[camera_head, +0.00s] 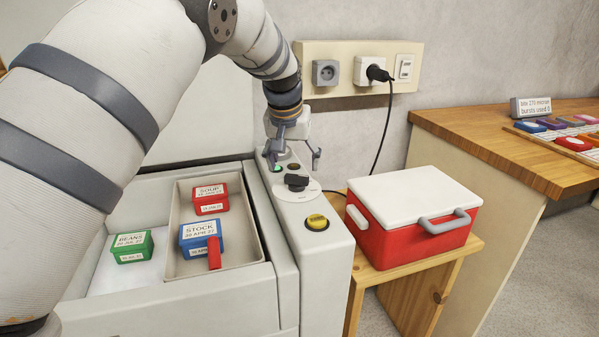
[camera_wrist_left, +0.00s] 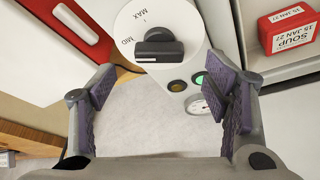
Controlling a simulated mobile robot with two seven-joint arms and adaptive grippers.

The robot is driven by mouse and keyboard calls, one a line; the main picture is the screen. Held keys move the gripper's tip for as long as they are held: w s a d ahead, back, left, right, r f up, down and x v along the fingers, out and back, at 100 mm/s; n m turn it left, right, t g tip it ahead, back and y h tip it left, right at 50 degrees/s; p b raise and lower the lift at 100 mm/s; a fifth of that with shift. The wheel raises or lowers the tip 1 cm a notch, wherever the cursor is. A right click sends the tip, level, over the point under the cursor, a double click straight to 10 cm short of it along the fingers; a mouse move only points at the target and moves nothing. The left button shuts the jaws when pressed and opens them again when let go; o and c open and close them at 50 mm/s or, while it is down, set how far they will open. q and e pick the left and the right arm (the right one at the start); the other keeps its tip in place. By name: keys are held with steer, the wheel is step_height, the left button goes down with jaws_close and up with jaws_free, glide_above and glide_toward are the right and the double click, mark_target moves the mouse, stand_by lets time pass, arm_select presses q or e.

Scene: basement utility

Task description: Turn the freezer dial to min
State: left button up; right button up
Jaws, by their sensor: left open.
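The freezer dial (camera_head: 296,183) is a black bar knob on a white disc, on top of the freezer's right-hand panel. In the left wrist view the dial (camera_wrist_left: 158,48) is at the top centre, with MAX and MID readable on its disc; I cannot read MIN. A short pale line shows on the knob's lower edge; I cannot tell the exact setting. My left gripper (camera_head: 293,160) is open and empty, pointing down just behind and above the dial. Its two fingers (camera_wrist_left: 168,115) stand wide apart in the wrist view, with the dial beyond them. My right gripper is not in view.
A green light (camera_wrist_left: 200,79), a dark amber button (camera_wrist_left: 177,86) and a gauge (camera_wrist_left: 198,104) are beside the dial. A yellow knob (camera_head: 317,222) is nearer. Food boxes sit in the open freezer at left. A red cooler (camera_head: 412,220) stands on a stool at right; a black cord (camera_head: 386,120) hangs behind.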

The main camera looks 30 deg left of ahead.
mark_target(297, 176)
arm_select(q)
steer(key=x, duration=0.5)
steer(key=shift+r, duration=0.1)
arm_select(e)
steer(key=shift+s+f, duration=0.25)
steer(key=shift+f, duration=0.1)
arm_select(q)
steer(key=c, duration=1.2)
